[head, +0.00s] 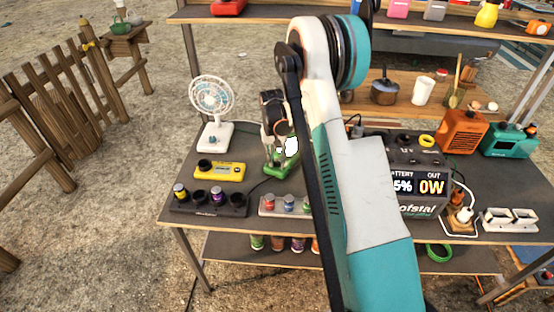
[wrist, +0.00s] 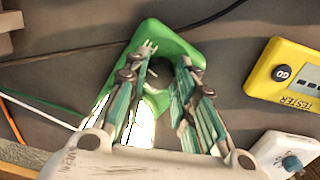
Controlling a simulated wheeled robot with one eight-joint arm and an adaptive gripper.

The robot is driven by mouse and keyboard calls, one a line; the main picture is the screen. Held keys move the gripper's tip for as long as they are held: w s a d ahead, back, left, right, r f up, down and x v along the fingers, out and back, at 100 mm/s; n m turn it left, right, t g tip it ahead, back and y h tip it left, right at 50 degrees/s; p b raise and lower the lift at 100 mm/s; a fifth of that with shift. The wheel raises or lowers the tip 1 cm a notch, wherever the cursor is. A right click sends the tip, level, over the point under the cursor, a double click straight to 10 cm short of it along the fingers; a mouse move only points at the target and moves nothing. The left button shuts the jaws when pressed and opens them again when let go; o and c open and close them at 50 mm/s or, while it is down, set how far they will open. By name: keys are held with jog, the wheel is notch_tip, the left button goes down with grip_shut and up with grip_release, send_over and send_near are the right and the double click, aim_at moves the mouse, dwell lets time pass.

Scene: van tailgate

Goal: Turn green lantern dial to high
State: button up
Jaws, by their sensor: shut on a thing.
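The green lantern (head: 283,168) stands on the table to the left of my arm, with a bright white lit part beside my fingers. In the wrist view the green lantern body (wrist: 180,42) lies below my gripper. My gripper (head: 277,140) points down at the lantern. In the wrist view the fingers (wrist: 160,85) straddle a dark round dial (wrist: 158,72) on the lantern and are shut on it. The fingers hide most of the dial, so its setting cannot be read.
A yellow tester (head: 220,171) and a white fan (head: 213,132) stand left of the lantern. A power station (head: 418,185) showing 0W stands right, partly behind my arm. A dark cable runs near the lantern.

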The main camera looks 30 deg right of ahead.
jog(key=m, duration=0.5)
jog(key=shift+m, duration=0.3)
dwell(0.4)
jog(key=o, duration=0.8)
notch_tip(320, 180, up, 12)
jog(key=shift+w+a, duration=0.15)
jog(key=shift+w, duration=0.3)
